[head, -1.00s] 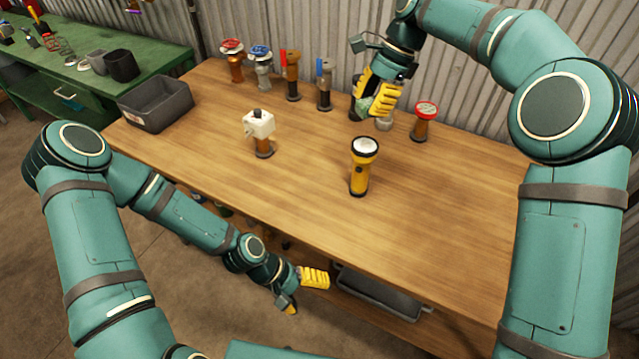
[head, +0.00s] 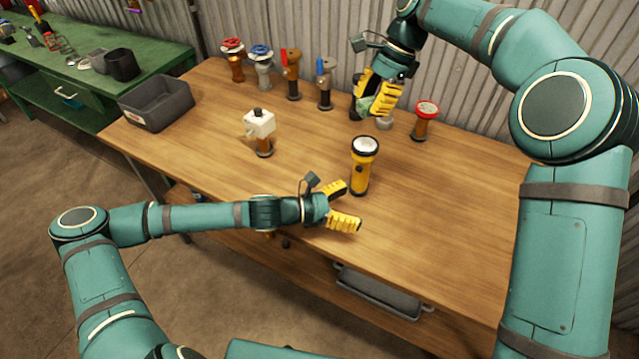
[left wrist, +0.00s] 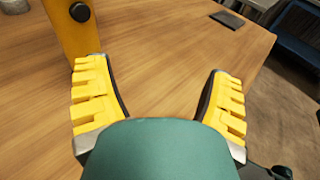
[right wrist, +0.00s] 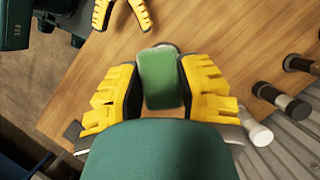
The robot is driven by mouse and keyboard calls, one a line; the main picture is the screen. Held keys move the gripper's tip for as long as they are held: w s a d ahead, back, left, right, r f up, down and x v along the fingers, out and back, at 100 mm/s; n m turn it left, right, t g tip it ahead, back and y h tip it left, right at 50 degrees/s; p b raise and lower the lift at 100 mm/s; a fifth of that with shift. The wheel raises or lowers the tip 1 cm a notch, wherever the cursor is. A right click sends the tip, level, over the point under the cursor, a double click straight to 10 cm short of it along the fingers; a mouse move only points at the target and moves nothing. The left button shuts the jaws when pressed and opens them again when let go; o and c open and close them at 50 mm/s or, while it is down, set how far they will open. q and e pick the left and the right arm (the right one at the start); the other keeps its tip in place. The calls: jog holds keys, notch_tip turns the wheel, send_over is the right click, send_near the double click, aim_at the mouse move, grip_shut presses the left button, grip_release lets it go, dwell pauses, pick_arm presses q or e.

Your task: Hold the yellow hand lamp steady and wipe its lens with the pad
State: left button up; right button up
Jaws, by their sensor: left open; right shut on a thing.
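The yellow hand lamp (head: 360,178) stands upright on the table, its pale lens facing up. My left gripper (head: 347,206) is open and empty just in front and to the left of the lamp, apart from it. In the left wrist view the lamp's body (left wrist: 72,30) with a dark button is beyond the left finger, not between the fingers (left wrist: 165,95). My right gripper (head: 378,100) is above the back of the table, behind the lamp. In the right wrist view it is shut on a green pad (right wrist: 162,78), which hides what lies behind it.
Several valves and fittings stand along the back, including a red-topped one (head: 425,120). A white-headed fitting (head: 259,125) stands left of the lamp. A dark bin (head: 157,104) is at the left end. A dark flat thing (left wrist: 228,20) lies near a table edge. The front right is clear.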

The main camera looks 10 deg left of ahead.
aim_at(354, 172)
pick_arm(q)
jog(key=w+a+t, duration=0.1)
jog(key=a, duration=0.1)
jog(key=w+a+n+t, duration=0.1)
jog(key=w+a, duration=0.1)
jog(key=a, duration=0.1)
jog(key=w+a+n+t, duration=0.1)
jog(key=a+t, duration=0.1)
jog(key=shift+w+a+r, duration=0.2)
jog(key=shift+a, duration=0.05)
jog(key=shift+w, duration=0.15)
jog(key=x, duration=1.1)
jog(key=shift+w+d+r, duration=0.1)
jog(key=shift+w+d, duration=0.15)
jog(key=shift+d, duration=0.05)
jog(key=c, duration=1.4)
pick_arm(e)
jog(key=shift+f, duration=3.5)
jog(key=r+m+t, duration=0.1)
jog(key=r+m, duration=0.1)
jog(key=m, duration=0.1)
jog(key=s+r+m+t, duration=0.1)
jog(key=r+m, duration=0.1)
jog(key=m, duration=0.1)
jog(key=shift+r, duration=0.1)
jog(key=m, duration=0.1)
jog(key=r+m+t, duration=0.1)
jog(key=shift+s+d+r+m+y, duration=0.3)
jog(key=shift+m, duration=0.1)
jog(key=shift+f, duration=0.15)
